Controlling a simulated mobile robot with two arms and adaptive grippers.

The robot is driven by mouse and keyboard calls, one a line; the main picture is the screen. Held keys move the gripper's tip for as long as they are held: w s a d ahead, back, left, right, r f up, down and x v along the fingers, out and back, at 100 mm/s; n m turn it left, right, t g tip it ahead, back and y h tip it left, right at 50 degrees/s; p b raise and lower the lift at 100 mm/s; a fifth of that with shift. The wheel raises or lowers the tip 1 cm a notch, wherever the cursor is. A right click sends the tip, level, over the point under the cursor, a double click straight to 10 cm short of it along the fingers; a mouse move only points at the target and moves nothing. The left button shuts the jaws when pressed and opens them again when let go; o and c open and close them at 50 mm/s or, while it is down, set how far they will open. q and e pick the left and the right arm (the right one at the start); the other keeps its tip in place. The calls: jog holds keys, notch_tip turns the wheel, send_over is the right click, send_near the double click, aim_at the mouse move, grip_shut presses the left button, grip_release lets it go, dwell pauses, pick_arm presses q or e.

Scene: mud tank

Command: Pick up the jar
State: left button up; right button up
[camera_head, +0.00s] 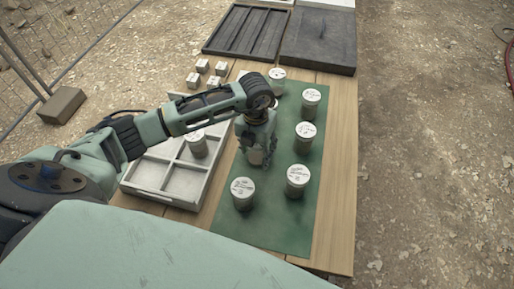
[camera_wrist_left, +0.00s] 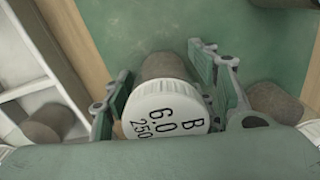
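The jar (camera_wrist_left: 165,108) at my left gripper has a grey-brown body and a white lid marked "B 6.0 250". It stands between the two fingers of my left gripper (camera_wrist_left: 170,85) in the left wrist view. In the head view the gripper (camera_head: 257,146) points down over the green mat (camera_head: 270,222) and mostly hides this jar. The fingers flank the jar closely; whether both press on it cannot be told. My right gripper is in neither view.
Other white-lidded jars stand on the mat, including a front one (camera_head: 243,194) and a right one (camera_head: 297,181). A white divided tray (camera_head: 150,174) left of the mat holds a jar (camera_head: 196,144). Small blocks (camera_head: 202,66) and dark trays (camera_head: 318,42) lie behind.

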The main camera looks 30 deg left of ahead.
pick_arm(q)
jog(key=c, duration=1)
jog(key=shift+r, duration=0.1)
jog(key=shift+c, duration=0.2)
